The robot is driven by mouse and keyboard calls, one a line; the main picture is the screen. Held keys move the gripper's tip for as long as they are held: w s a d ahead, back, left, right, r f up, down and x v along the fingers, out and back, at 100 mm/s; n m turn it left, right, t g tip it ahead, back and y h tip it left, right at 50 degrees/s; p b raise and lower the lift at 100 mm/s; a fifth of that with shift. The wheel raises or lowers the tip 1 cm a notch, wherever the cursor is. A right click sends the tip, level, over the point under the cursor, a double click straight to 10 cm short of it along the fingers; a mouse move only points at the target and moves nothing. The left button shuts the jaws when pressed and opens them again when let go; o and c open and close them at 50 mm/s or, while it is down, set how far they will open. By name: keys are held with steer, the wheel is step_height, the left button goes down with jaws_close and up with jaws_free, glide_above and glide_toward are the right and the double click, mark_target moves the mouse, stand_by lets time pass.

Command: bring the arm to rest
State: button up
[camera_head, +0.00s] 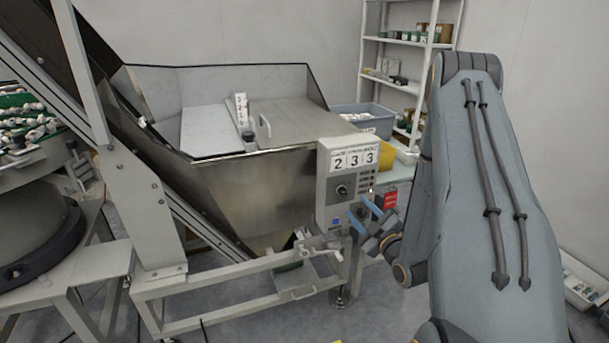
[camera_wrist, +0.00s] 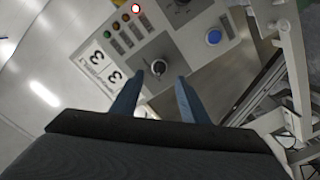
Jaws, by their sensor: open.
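My arm rises on the right of the head view, and my gripper (camera_head: 362,217) hangs in front of the lower part of a grey control box (camera_head: 328,190) marked 233. In the wrist view my gripper (camera_wrist: 157,80) shows two blue fingers spread apart with nothing between them. The control box (camera_wrist: 185,50) is beyond the fingertips, with a black rotary knob (camera_wrist: 158,67) seen between them. A lit red lamp (camera_wrist: 136,8) and a blue button (camera_wrist: 214,37) are on its face. I cannot tell whether a fingertip touches the box.
A steel hopper (camera_head: 240,185) on a pale frame stands left of the box. A bowl feeder (camera_head: 40,200) with small parts is at far left. A shelf rack (camera_head: 400,45) and a grey bin (camera_head: 362,120) stand behind. Open floor (camera_head: 385,310) shows below my gripper.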

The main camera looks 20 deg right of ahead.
steer(key=a+r+m+g+h, duration=0.1)
steer(key=a+r+m+g, duration=0.15)
steer(key=a+g, duration=0.5)
steer(key=s+a+r+m+g, duration=0.3)
steer(key=s+a+g, duration=0.2)
steer(key=s, duration=0.7)
steer(key=s+a+r+m+g, duration=0.3)
steer(key=s+a, duration=0.6)
steer(key=s, duration=0.4)
steer(key=shift+s+r+m+g, duration=0.15)
steer(key=shift+r+m+g, duration=0.3)
steer(key=shift+g, duration=0.7)
